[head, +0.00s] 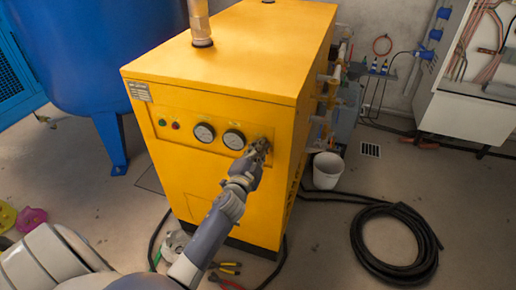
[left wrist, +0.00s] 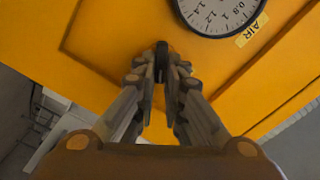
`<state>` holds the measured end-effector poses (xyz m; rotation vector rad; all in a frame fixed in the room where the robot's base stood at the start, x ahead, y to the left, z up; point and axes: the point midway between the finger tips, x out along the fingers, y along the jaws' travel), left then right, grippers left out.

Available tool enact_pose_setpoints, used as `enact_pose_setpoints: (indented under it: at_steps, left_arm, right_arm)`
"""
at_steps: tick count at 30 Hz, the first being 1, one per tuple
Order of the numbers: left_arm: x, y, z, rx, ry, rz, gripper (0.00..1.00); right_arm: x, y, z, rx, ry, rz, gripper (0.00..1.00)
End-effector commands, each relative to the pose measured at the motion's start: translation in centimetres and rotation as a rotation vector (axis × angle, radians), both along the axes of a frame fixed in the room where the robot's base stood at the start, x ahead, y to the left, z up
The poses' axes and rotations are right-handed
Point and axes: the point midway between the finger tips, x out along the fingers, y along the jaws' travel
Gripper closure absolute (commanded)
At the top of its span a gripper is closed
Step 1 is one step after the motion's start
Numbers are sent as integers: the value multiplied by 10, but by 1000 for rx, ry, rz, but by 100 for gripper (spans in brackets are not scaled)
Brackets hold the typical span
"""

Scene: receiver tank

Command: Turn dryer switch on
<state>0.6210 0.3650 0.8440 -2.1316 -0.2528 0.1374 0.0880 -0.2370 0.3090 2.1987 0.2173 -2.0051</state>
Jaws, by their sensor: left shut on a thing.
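The yellow dryer (head: 225,75) stands in the middle of the head view, with two gauges and small red and green lamps on its front panel. My left gripper (head: 259,147) is at the right end of this panel, right of the gauges. In the left wrist view my left gripper (left wrist: 161,72) has its fingers closed around a small black dryer switch (left wrist: 161,50). The fingers cover most of the switch, so its turn position cannot be told. My right gripper is in neither view.
A blue tank (head: 95,50) stands at the left. A white bucket (head: 327,170) and a coiled black hose (head: 392,268) are on the floor at the right. Pliers (head: 226,268) lie on the floor before the dryer. An open white cabinet (head: 470,115) is at the right wall.

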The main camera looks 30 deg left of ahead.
Motion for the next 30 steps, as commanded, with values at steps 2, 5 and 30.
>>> enact_pose_setpoints:
  at_steps: [2,5,30]
  left_arm:
    - [0,-1,-2,70,18,-1,100]
    - [0,-2,-4,160,40,-1,100]
    - [0,-3,-10,568,138,-1,100]
  right_arm:
    - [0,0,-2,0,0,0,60]
    - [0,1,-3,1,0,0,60]
    - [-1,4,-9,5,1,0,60]
